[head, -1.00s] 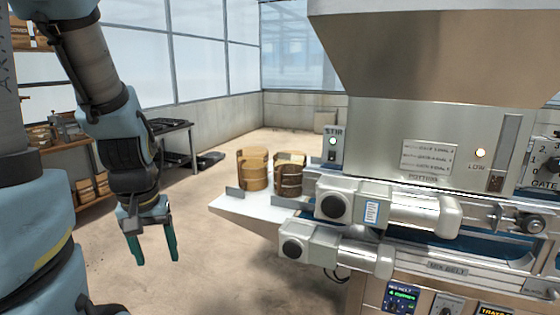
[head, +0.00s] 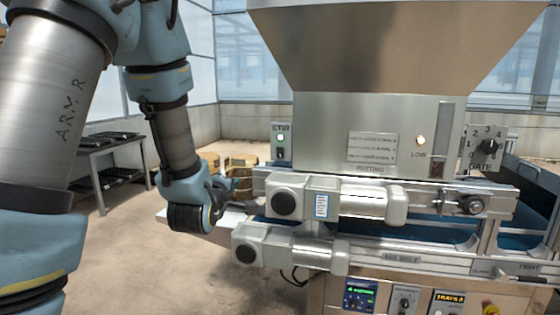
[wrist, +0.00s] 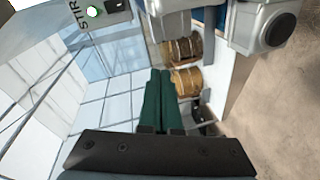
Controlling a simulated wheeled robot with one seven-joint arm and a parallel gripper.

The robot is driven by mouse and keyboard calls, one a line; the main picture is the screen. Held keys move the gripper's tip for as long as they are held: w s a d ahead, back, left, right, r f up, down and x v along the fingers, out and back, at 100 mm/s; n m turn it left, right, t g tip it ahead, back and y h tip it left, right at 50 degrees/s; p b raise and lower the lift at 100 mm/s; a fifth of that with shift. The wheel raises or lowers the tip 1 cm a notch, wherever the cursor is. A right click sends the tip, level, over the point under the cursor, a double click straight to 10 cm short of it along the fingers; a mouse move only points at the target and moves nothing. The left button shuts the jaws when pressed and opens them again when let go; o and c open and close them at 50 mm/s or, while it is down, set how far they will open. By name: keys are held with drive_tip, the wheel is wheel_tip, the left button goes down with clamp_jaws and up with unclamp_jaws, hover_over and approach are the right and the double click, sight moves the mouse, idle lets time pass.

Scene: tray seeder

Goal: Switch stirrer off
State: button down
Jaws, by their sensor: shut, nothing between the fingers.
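The stirrer panel, marked STIR (head: 281,143), is on the left end of the steel hopper housing. Its green lamp (head: 281,138) is lit, and a small dark switch (head: 281,153) sits below it. In the wrist view the lit lamp (wrist: 95,11) and the dark switch (wrist: 117,5) show at the top left edge. My gripper (wrist: 160,74) is shut and empty, its two green fingers side by side. It is apart from the switch. In the head view my gripper is left of and below the panel, its fingers partly hidden by my wrist.
Motor housings (head: 290,200) stick out below and right of the panel. A dark-topped table (head: 110,150) stands at the left. The space directly before the panel looks clear.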

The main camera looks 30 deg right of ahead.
drive_tip(key=s+d+r+n+t+h, duration=0.1)
drive_tip(key=s+d+r+h, duration=0.2)
drive_tip(key=d, duration=0.3)
drive_tip(key=shift+s+d+n+h+b, duration=0.25)
drive_tip(key=shift+s+n+h+b, duration=0.2)
drive_tip(key=shift+s, duration=0.1)
drive_tip(key=p, duration=0.7)
approach(280, 150)
drive_tip(key=x, duration=0.5)
drive_tip(key=shift+w+d+r, duration=0.2)
drive_tip(key=shift+w+d, duration=0.4)
drive_tip(key=shift+w, duration=0.05)
drive_tip(key=shift+f, duration=0.15)
